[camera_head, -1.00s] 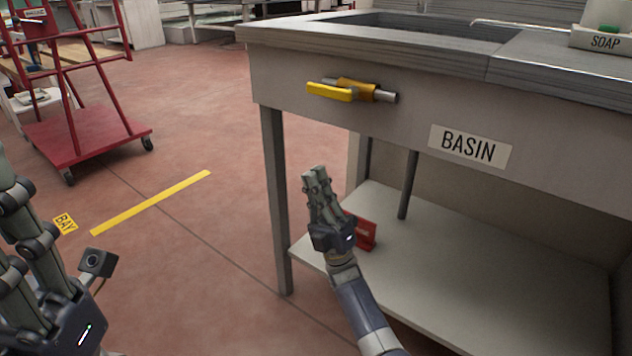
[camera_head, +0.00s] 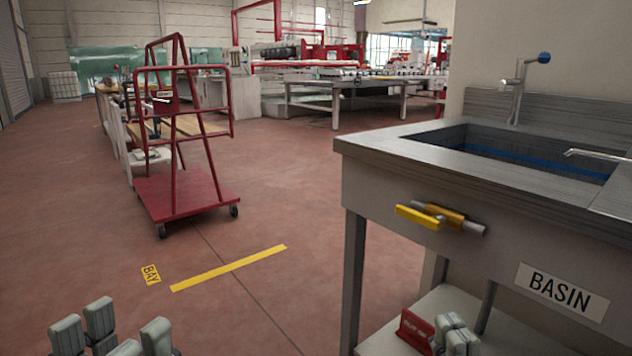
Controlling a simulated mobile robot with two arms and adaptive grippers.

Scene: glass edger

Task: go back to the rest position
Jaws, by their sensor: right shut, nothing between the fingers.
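My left gripper (camera_head: 108,332) shows at the bottom left in the head view, with only its fingers in the picture. The fingers stand apart, with nothing seen between them. My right gripper (camera_head: 453,333) is at the bottom, in front of the basin unit's lower shelf and beside a red sign (camera_head: 416,330). Its fingertips are close together and hold nothing. The rest of both hands and arms is below the picture edge.
The basin unit (camera_head: 405,168) fills the right, with a yellow-handled valve (camera_head: 440,217) on its front and a leg left of my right gripper. A red trolley (camera_head: 185,195) stands at the left behind a yellow floor line (camera_head: 230,268). The floor between is clear.

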